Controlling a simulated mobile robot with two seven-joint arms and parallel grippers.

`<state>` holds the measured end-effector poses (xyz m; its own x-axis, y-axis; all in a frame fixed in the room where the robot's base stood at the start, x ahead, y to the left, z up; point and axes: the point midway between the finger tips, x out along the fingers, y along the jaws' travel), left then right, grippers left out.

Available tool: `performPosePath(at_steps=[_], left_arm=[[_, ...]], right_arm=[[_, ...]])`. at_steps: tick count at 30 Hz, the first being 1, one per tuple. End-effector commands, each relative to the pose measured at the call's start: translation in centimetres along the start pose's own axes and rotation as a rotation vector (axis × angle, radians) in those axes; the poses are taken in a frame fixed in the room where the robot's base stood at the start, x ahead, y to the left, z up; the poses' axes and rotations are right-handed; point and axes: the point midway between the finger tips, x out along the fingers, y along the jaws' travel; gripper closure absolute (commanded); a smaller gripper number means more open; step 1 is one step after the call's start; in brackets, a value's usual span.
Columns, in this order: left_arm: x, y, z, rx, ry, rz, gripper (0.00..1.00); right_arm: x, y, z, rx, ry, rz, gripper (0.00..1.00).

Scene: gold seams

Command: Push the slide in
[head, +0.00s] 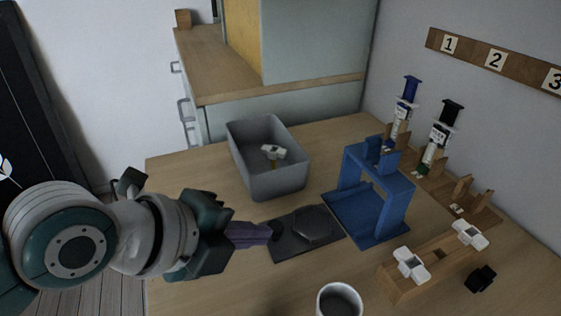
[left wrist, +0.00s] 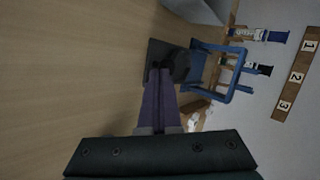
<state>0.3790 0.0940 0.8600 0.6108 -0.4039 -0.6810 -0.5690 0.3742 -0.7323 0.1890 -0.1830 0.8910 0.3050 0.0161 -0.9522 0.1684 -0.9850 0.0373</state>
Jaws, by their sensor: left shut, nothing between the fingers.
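A dark flat slide plate (head: 290,248) with a raised, rounded dark pad (head: 314,224) lies on the table, to the left of a blue frame stand (head: 345,212). In the left wrist view the plate (left wrist: 153,50) and the blue stand (left wrist: 240,88) lie ahead of my fingers. My left gripper (head: 268,233) is shut and empty, its purple fingers pointing at the plate's left edge. In the left wrist view its fingertips (left wrist: 160,72) are at the plate; I cannot tell whether they touch. A small dark part by the tips is partly hidden. My right gripper is not in view.
A grey bin (head: 252,170) stands behind the plate. A white cup (head: 339,302) stands in front. A wooden holder (head: 430,275) with white pieces and a black clip (head: 481,279) are at the front right. Two syringes (head: 436,142) stand in a wooden rack behind the blue stand.

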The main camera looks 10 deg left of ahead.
Motion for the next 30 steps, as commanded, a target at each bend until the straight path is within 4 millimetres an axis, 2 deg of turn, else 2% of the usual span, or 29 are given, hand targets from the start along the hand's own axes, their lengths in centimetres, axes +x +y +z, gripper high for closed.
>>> performPosePath(at_steps=[7,12,16,30], left_arm=[[4.5,-3.8,-2.3,0.003,0.001,-0.003,1.0],[6.6,-5.8,-3.5,0.002,0.0,-0.001,1.0],[7.0,-6.3,-3.9,0.002,-0.002,0.0,1.0],[6.7,-6.2,-3.9,0.001,-0.001,0.004,1.0]], right_arm=[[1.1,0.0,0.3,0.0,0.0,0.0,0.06],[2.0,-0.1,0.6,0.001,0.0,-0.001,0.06],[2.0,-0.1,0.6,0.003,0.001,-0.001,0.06],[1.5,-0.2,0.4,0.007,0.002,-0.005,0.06]])
